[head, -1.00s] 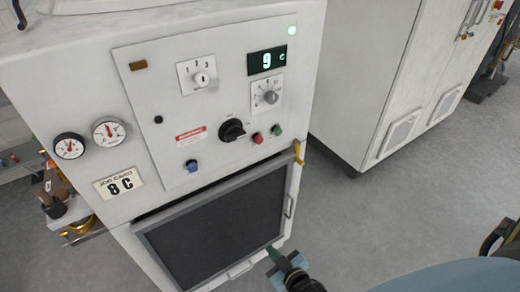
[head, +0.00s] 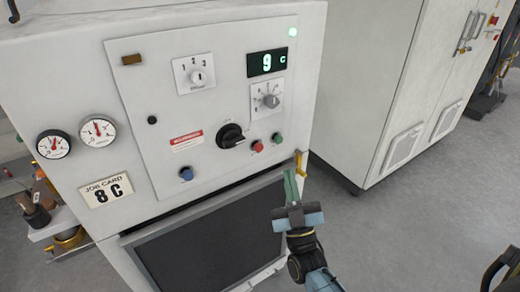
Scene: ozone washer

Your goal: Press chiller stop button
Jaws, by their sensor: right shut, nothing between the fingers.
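The chiller is a white cabinet with a control panel (head: 215,110). A red button (head: 258,146) sits low on the panel, right of a black rotary knob (head: 230,135). A green button (head: 277,138) is just right of the red one. I cannot read the labels by the buttons. My right gripper (head: 291,175) is shut and empty, its green fingertips pointing up, below and right of the red button in the picture. It appears apart from both buttons.
A yellow latch (head: 301,163) is beside my fingertips. Another white cabinet (head: 378,90) stands right, with open floor before it.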

